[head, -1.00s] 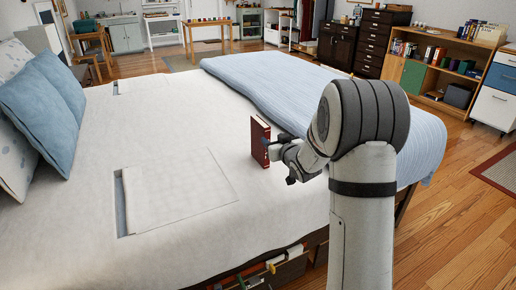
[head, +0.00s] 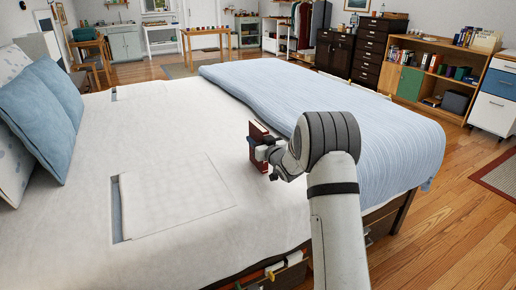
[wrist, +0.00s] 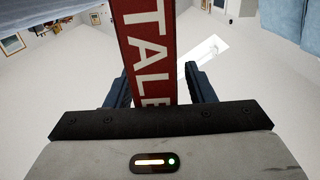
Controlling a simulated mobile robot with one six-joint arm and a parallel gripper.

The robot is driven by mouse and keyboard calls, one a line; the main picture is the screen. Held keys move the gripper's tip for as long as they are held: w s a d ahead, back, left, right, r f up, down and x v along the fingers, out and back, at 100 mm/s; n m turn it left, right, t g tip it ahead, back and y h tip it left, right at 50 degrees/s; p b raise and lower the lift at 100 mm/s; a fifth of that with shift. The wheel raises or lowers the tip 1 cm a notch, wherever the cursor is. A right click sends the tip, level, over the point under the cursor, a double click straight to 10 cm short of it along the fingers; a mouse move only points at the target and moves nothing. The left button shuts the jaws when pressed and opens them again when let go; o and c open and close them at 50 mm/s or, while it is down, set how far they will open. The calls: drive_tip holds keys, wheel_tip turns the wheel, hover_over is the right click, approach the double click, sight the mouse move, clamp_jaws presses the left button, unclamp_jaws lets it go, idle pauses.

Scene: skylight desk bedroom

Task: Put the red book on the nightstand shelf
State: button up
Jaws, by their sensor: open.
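The red book (head: 259,131) stands upright on the white bed, near the edge of the blue blanket. My gripper (head: 263,152) is at the book's near right side and partly covers it. In the wrist view the red spine with white letters (wrist: 148,48) runs between my two open fingers (wrist: 162,86). The spine lies nearer the left finger, and a gap shows on the right. I cannot tell whether either finger touches the book. I cannot make out a nightstand shelf in either view.
The bed (head: 75,255) fills the left and middle, with blue pillows (head: 45,115) and a pale flat panel (head: 175,195) on it. The folded blue blanket (head: 300,85) lies behind my arm. A bookcase (head: 468,62) stands at the far right. Wooden floor (head: 450,215) is open on the right.

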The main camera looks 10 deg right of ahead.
clamp_jaws()
idle(0.5)
drive_tip(key=shift+r, duration=0.1)
